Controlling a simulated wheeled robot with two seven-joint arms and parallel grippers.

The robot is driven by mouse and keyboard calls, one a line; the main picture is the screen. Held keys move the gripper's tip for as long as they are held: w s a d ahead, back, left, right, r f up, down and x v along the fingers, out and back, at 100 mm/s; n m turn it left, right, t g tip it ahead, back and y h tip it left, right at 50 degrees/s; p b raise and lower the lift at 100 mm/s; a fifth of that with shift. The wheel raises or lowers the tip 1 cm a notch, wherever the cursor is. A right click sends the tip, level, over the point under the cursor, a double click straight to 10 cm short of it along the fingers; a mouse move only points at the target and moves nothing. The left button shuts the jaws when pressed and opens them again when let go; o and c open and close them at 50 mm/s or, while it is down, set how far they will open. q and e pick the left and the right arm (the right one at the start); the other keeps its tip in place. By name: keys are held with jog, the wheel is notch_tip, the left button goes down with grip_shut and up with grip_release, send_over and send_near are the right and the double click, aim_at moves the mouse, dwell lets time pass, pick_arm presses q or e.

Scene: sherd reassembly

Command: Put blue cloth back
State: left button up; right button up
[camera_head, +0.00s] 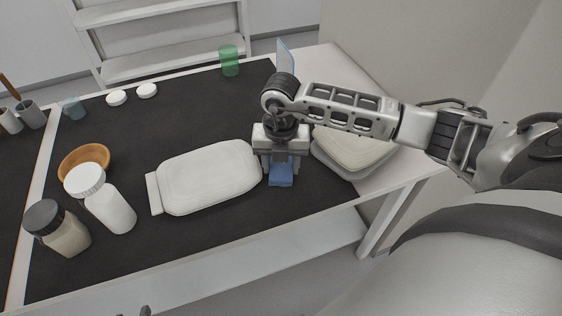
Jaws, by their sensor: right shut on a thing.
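The blue cloth (281,176) is a small folded piece at the lower end of my right gripper (281,166). The right gripper points down and is shut on the cloth, near the right part of the dark table mat. Whether the cloth touches the mat is hard to tell. The gripper is just right of a white padded cushion (209,177) and left of a stack of pale pads (350,150). My right arm comes in from the right and covers part of the stack. My left gripper is not in view.
The table carries a dark mat (187,117). A white-lidded bottle (107,205), a dark-lidded jar (62,232) and a wooden bowl (85,161) stand at the left. A green cup (229,61) and a clear upright panel (286,57) are at the back. The mat's middle is clear.

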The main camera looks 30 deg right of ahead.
aim_at(281, 167)
jog(key=shift+f, duration=0.2)
jog(key=o, duration=0.7)
jog(key=shift+c, duration=0.2)
jog(key=shift+r, duration=0.1)
jog(key=shift+r, duration=0.3)
notch_tip(281, 167, up, 12)
jog(key=shift+f, duration=0.15)
